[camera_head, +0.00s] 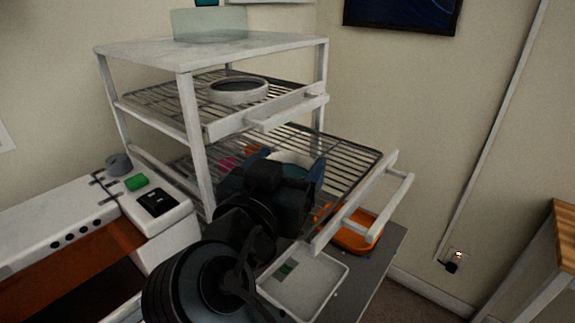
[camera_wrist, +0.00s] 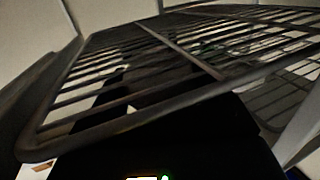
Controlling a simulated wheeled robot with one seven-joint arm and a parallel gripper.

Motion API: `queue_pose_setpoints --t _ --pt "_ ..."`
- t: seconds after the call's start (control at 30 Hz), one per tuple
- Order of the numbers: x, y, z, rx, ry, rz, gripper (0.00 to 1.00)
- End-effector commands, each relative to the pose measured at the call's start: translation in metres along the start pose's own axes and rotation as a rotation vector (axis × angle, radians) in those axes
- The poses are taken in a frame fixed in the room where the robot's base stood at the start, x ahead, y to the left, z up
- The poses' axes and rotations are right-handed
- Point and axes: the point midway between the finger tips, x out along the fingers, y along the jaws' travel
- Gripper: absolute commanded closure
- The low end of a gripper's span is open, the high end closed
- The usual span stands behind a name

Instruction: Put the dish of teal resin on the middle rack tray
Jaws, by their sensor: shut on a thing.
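The rack (camera_head: 190,120) is a white frame with wire trays. The pulled-out middle tray (camera_head: 352,160) has a white front bar and handle. My gripper (camera_head: 288,172) is over this tray's left part, shut on a dish (camera_head: 293,157) with a pale rim and bluish side. My arm hides most of the dish, so its resin and any contact with the wires cannot be told. In the wrist view the tray's wires (camera_wrist: 150,60) cross the picture close to the camera, with dark shapes behind them.
An upper tray (camera_head: 165,95) holds a white dish (camera_head: 239,91) with dark contents. An orange tray (camera_head: 358,236) and a white tray (camera_head: 318,300) lie below. A glassy tub (camera_head: 209,25) stands on top. A white machine (camera_head: 75,220) is at left. The middle tray's right part is bare.

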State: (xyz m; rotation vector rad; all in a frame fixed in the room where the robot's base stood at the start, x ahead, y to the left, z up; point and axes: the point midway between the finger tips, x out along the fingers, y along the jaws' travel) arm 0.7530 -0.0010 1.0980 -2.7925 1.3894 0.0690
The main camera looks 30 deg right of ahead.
Motion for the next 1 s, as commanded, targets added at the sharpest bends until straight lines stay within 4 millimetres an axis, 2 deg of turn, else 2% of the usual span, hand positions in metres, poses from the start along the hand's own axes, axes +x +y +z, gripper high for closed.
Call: queue_pose_setpoints --t 0.07,0.1,0.3,0.67,0.77,1.0 --pt "0.000 0.000 0.004 0.000 0.000 0.000 0.53" --pt "0.000 0.000 0.003 0.000 0.000 0.000 0.20" --pt "0.000 0.000 0.002 0.000 0.000 0.000 0.01" --pt "-0.001 0.000 -0.003 0.000 0.000 -0.001 0.00" --pt "-0.016 -0.001 0.001 0.000 0.001 -0.004 0.00" --pt "-0.067 -0.001 0.001 0.002 0.000 -0.005 0.00"
